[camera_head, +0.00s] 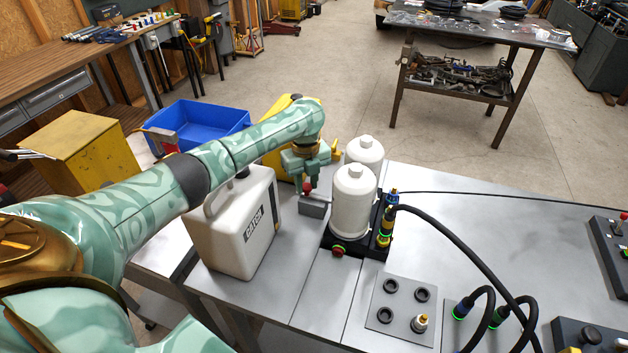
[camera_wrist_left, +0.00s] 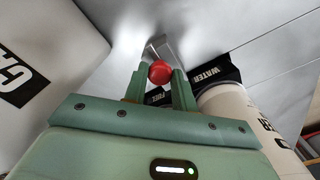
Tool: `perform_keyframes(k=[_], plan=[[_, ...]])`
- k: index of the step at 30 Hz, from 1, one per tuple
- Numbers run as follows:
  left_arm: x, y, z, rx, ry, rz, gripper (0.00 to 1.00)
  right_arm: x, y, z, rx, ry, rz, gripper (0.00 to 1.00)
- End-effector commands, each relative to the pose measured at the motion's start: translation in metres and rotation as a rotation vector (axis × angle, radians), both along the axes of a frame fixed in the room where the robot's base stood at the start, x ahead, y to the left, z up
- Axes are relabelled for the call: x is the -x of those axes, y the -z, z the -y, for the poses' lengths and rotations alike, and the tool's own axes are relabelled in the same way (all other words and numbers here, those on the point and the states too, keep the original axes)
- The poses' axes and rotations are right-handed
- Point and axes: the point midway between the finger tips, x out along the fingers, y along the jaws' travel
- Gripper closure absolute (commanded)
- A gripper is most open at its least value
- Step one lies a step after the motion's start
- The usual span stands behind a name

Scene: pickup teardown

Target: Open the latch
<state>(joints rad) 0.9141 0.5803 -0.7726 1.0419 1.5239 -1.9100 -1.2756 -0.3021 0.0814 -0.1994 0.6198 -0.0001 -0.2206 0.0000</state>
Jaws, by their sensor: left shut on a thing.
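The latch is a grey metal block (camera_head: 314,207) on the table, left of two white bottles, with a lever topped by a red ball knob (camera_wrist_left: 160,72). My left gripper (camera_head: 308,184) reaches down over it from the left. In the left wrist view my left gripper (camera_wrist_left: 160,80) is shut on the red knob, with one finger on each side. The grey lever shows beyond the knob. The latch's inner parts are hidden. My right gripper is not in view.
A white jug (camera_head: 240,228) marked CATCH stands left of the latch. The white bottles (camera_head: 353,203) stand close on its right in a black holder (camera_head: 374,252). Black hoses (camera_head: 450,237) run to the right. A blue bin (camera_head: 205,122) lies behind my arm.

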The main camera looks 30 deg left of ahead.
Motion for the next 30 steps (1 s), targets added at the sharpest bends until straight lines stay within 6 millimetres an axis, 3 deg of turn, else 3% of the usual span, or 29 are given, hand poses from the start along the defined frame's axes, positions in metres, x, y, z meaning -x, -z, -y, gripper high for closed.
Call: perform_keyframes(k=[10, 11, 12, 13, 23, 26, 30], plan=[[0.002, 0.000, -0.008, -0.001, 0.000, 0.001, 1.00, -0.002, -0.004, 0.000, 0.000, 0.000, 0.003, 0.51], [0.002, 0.000, -0.008, -0.001, 0.001, 0.001, 0.65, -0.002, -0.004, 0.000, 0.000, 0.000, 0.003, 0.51], [0.002, 0.000, -0.008, -0.001, 0.001, 0.001, 0.54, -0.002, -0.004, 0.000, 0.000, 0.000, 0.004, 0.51], [0.002, 0.000, -0.008, -0.001, 0.001, 0.001, 0.51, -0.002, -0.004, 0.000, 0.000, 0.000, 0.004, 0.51], [0.002, -0.005, -0.008, 0.000, 0.001, 0.001, 0.51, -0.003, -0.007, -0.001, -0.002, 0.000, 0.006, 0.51], [0.001, -0.020, -0.008, -0.001, 0.000, 0.003, 0.51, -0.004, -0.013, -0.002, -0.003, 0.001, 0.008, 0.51], [0.001, -0.056, -0.008, -0.001, 0.001, 0.005, 0.51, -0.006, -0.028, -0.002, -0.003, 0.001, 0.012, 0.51]])
